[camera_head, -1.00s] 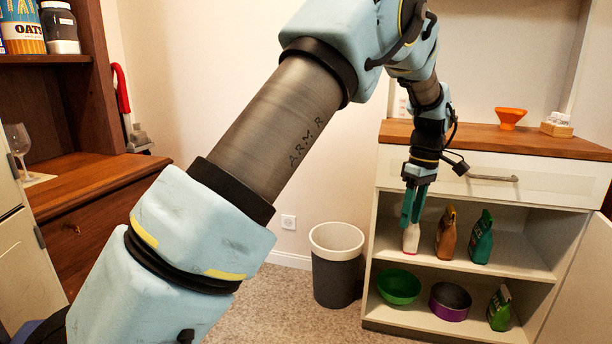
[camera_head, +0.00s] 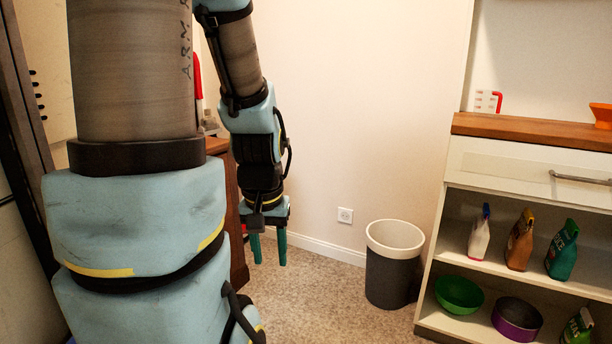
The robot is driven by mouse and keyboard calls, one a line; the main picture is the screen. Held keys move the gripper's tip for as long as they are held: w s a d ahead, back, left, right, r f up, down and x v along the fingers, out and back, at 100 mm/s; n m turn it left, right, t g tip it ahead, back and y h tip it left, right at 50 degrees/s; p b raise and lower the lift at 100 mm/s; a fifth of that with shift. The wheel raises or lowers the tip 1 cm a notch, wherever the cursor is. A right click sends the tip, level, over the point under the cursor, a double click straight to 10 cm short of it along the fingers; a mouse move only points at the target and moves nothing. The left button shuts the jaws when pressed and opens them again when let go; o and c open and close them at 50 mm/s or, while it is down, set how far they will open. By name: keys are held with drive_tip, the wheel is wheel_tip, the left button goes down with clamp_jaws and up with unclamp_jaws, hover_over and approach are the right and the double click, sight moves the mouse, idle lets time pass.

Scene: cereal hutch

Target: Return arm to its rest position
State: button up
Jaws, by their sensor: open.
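My gripper (camera_head: 268,250) hangs fingers down left of the middle of the view. Its two teal fingers are apart, with nothing between them. It is in front of the pale wall, above the carpet, and well to the left of the hutch. My arm is folded in close on the left side and hides part of what is behind it.
Below are a green bowl (camera_head: 459,296) and a purple bowl (camera_head: 517,322). A grey bin (camera_head: 390,275) stands beside it.

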wheel_tip(320, 180, up, 22)
drive_tip(key=p, duration=2)
drive_tip(key=shift+w+p, duration=0.2)
drive_tip(key=shift+p, duration=0.15)
